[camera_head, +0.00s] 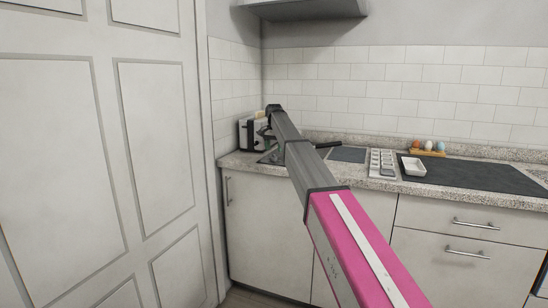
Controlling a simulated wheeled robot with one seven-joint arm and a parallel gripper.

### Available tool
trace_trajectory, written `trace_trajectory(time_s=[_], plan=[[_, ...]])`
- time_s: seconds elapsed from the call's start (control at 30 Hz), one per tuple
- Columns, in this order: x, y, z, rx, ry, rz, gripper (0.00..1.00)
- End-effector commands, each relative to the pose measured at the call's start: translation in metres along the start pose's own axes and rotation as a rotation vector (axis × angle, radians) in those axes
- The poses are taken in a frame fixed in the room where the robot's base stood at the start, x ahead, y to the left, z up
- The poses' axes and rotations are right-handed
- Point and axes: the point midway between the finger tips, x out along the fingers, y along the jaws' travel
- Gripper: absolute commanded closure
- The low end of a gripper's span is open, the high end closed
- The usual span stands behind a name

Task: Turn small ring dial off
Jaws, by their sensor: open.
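My arm runs from the lower right up toward the back left corner of the counter. My gripper (266,130) is small and dark at its far end, near the toaster, and is open with nothing seen in it. A pale panel with rows of small raised shapes (382,163) lies on the counter right of my arm. I cannot make out which shape, if any, is the small ring dial, or how it is turned. A dark flat plate (347,154) lies left of the panel, partly behind my arm.
A toaster (246,133) stands in the back left corner. A white dish (414,166) sits at the edge of a wide black surface (470,175). Eggs in a wooden holder (428,151) stand behind it. A hood (300,9) hangs above. A white door (100,150) fills the left.

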Motion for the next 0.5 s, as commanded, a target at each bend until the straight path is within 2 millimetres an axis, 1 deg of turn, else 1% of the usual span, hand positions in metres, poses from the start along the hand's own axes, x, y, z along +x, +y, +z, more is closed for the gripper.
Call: trace_trajectory(time_s=[0.03, 0.1, 0.2, 0.33, 0.5], plan=[[0.011, 0.001, 0.001, 0.0, -0.001, 0.001, 0.38], [0.023, 0.001, 0.001, 0.0, -0.001, 0.001, 0.38], [0.036, 0.0, 0.0, 0.0, 0.0, 0.0, 0.38], [0.045, 0.0, 0.0, 0.0, 0.0, 0.0, 0.38], [0.046, 0.0, 0.0, 0.0, 0.0, 0.0, 0.38]])
